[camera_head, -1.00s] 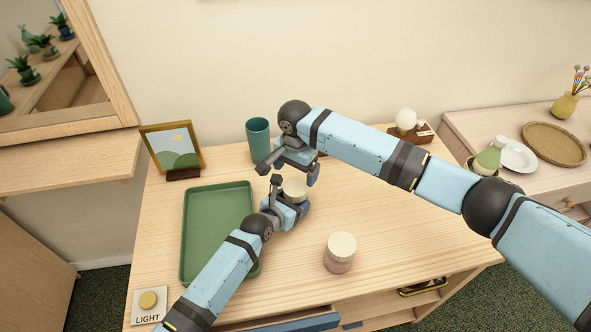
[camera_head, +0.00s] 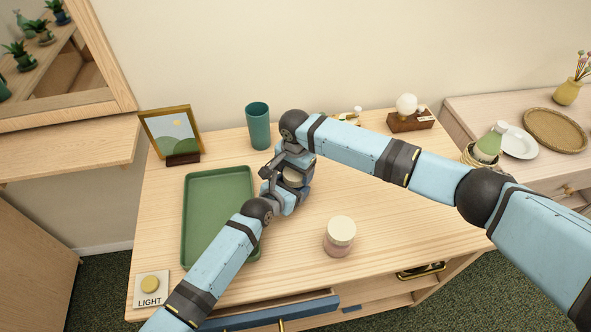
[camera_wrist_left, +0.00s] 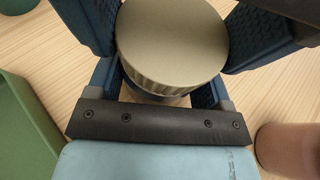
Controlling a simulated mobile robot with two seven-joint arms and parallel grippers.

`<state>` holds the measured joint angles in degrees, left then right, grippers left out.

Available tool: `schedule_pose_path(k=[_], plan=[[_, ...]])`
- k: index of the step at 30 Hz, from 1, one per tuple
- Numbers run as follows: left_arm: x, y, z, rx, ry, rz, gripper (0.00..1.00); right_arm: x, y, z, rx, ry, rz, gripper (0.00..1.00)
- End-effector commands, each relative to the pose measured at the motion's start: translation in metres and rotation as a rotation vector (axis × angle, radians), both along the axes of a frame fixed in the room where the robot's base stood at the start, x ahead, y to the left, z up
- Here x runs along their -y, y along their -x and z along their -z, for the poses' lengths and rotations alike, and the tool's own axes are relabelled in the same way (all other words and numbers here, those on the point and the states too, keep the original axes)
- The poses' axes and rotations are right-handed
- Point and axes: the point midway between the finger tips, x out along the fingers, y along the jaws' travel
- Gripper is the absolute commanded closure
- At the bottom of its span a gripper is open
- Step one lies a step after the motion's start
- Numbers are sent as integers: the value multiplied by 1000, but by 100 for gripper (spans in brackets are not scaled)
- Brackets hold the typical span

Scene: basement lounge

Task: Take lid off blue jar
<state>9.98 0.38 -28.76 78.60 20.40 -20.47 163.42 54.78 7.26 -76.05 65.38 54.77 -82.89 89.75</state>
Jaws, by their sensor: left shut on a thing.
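The blue jar, with its ribbed cream lid (camera_wrist_left: 172,45) on, stands between my two grippers. Only a dark blue strip of the jar (camera_wrist_left: 150,92) shows below the lid in the left wrist view. In the head view the lid (camera_head: 292,178) is partly covered by the grippers. My left gripper (camera_head: 287,190) is shut on the jar from the front left. My right gripper (camera_head: 290,172) comes from above and behind, its fingers on either side of the lid. Whether they press on the lid is unclear.
A pink jar with a cream lid (camera_head: 340,232) stands to the right. A green tray (camera_head: 190,215) lies to the left. A teal cup (camera_head: 258,126) and a picture frame (camera_head: 171,135) stand at the back. The desk's right front is clear.

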Motion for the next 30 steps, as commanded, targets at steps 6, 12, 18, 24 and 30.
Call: schedule_pose_path(k=[6, 12, 18, 24, 30], plan=[[0, 0, 0, 0, 0, -1, 93, 0, 0, 0, 0, 0, -88, 58], [0, 0, 0, 0, 0, -1, 93, 0, 0, 0, -1, -1, -277, 58], [-1, 0, 0, 0, 0, -1, 93, 0, 0, 0, 0, 1, -290, 58], [-1, 0, 0, 0, 0, -1, 93, 0, 0, 0, 0, 1, -289, 4], [0, 0, 0, 0, 0, -1, 93, 0, 0, 0, 0, 1, -289, 4]])
